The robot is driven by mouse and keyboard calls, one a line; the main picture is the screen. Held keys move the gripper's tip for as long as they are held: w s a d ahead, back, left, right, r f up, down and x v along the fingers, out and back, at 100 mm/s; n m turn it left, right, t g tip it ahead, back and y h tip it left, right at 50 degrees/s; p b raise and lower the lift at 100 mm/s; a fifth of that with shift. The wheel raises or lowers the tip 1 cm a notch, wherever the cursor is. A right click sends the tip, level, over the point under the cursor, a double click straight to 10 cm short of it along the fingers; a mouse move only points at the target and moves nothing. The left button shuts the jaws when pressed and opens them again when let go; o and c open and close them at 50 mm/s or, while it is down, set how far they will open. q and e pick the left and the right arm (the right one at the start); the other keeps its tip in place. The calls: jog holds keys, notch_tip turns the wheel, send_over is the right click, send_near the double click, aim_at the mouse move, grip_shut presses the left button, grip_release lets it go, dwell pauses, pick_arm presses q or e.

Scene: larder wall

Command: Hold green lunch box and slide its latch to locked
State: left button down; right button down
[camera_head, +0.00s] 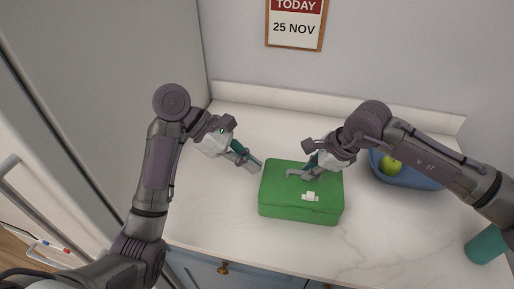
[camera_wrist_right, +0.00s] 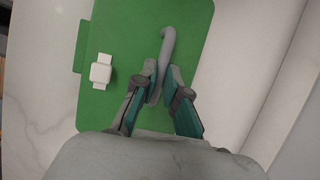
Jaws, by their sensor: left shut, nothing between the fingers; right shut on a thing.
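The green lunch box (camera_head: 300,210) stands closed on the counter in the head view. A grey handle (camera_head: 294,172) rises from its lid. A small white latch (camera_head: 310,196) sits near the lid's front edge. It also shows in the right wrist view (camera_wrist_right: 101,71), left of the fingers. My right gripper (camera_head: 309,172) is shut on the handle; the fingers (camera_wrist_right: 165,82) lie on both sides of it in the wrist view. My left gripper (camera_head: 254,163) is shut and empty, just off the box's left back corner.
A blue bowl (camera_head: 408,181) with a green apple (camera_head: 391,165) stands right of the box, partly behind my right arm. A teal cup (camera_head: 486,245) is at the right front. The counter (camera_head: 205,225) is clear left of the box, beside the tall fridge (camera_head: 100,60).

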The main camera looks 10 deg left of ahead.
jog(key=c, duration=1.1)
grip_release()
jog(key=shift+c, duration=0.2)
jog(key=shift+r, duration=0.1)
